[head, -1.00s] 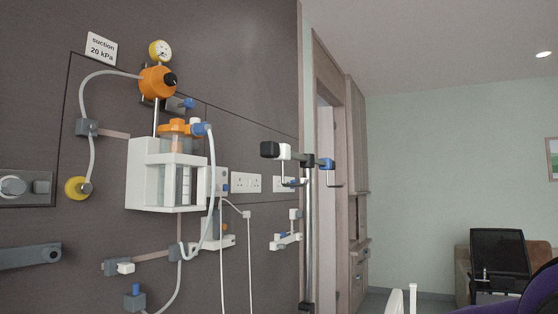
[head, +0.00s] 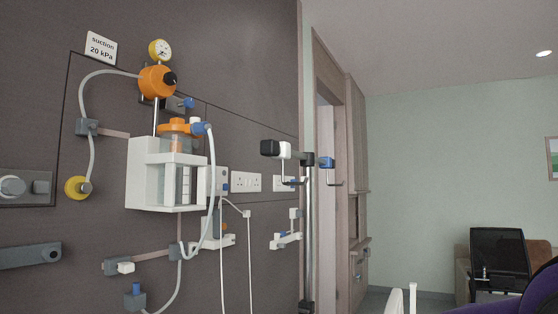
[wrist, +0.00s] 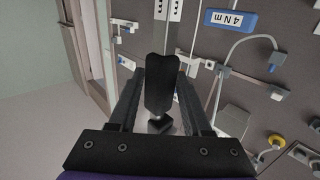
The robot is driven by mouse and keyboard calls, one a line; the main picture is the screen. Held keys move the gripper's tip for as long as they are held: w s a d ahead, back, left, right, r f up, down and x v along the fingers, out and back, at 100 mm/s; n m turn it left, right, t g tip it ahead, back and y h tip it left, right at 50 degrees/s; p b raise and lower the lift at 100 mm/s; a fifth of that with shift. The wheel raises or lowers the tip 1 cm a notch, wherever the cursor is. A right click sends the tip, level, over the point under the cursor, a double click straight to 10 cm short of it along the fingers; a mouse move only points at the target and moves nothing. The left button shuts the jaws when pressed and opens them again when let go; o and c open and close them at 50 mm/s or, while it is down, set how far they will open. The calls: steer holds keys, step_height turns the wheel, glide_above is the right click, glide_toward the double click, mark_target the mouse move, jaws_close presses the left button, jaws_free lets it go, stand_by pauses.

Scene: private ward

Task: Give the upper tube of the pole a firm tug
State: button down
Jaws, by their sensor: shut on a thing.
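The pole (head: 309,235) stands upright beside the wall's end in the head view, a shiny tube with a dark collar (head: 307,159) near its top. In the wrist view my gripper (wrist: 160,78) is shut on a long, rounded black part (wrist: 160,90). I cannot tell which part of the pole this is. My gripper cannot be made out at the pole in the head view.
The dark wall panel carries a suction unit with a white canister holder (head: 138,172), hoses, sockets (head: 246,182) and a yellow fitting (head: 77,188). A dark chair (head: 500,255) stands far right.

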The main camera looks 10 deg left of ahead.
steer(key=shift+r+b, duration=0.2)
steer(key=shift+b, duration=0.15)
stand_by(0.5)
jaws_free()
steer(key=shift+f, duration=0.2)
steer(key=v, duration=0.8)
steer(key=shift+p, duration=0.35)
steer(key=shift+f, duration=0.1)
